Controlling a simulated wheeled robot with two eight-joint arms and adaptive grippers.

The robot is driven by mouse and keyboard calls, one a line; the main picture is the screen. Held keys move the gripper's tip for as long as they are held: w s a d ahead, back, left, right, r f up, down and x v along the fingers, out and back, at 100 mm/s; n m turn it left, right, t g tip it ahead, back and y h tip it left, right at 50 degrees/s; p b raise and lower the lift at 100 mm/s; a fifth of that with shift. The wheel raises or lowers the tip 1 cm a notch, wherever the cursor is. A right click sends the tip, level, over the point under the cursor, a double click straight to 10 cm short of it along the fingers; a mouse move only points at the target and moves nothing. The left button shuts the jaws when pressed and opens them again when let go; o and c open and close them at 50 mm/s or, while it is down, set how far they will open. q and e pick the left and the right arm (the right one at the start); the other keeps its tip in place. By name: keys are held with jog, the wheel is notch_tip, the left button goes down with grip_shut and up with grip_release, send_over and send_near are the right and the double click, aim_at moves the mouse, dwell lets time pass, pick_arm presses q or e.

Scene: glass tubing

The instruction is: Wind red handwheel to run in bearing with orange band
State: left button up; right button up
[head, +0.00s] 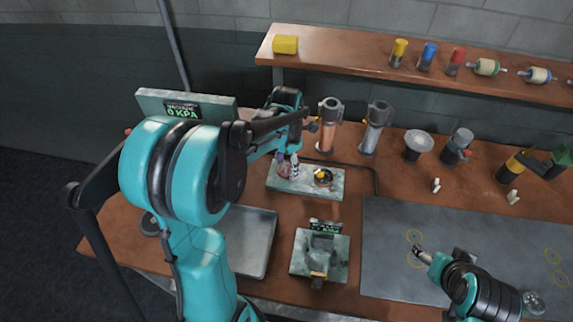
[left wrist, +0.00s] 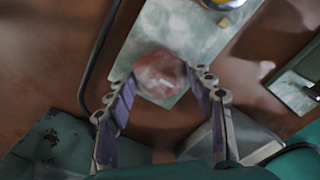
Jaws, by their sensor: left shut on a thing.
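The red handwheel (left wrist: 160,74) shows as a blurred reddish round thing at the end of a pale green plate (left wrist: 175,28) in the left wrist view. My left gripper (left wrist: 163,84) has its purple-padded fingers on both sides of the handwheel, shut on it. In the head view the handwheel (head: 284,171) is small and partly hidden by my left gripper (head: 289,158), above the plate's left end. I cannot make out a bearing with an orange band. My right gripper (head: 418,251) is over the grey mat; its fingers are too small to read.
A round gauge-like part (head: 323,177) sits on the same plate. A metal tray (head: 258,245) and a small fixture with a display (head: 321,252) stand in front. The grey mat (head: 390,225) is mostly clear.

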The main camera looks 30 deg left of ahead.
pick_arm(q)
jog(key=shift+m, duration=0.3)
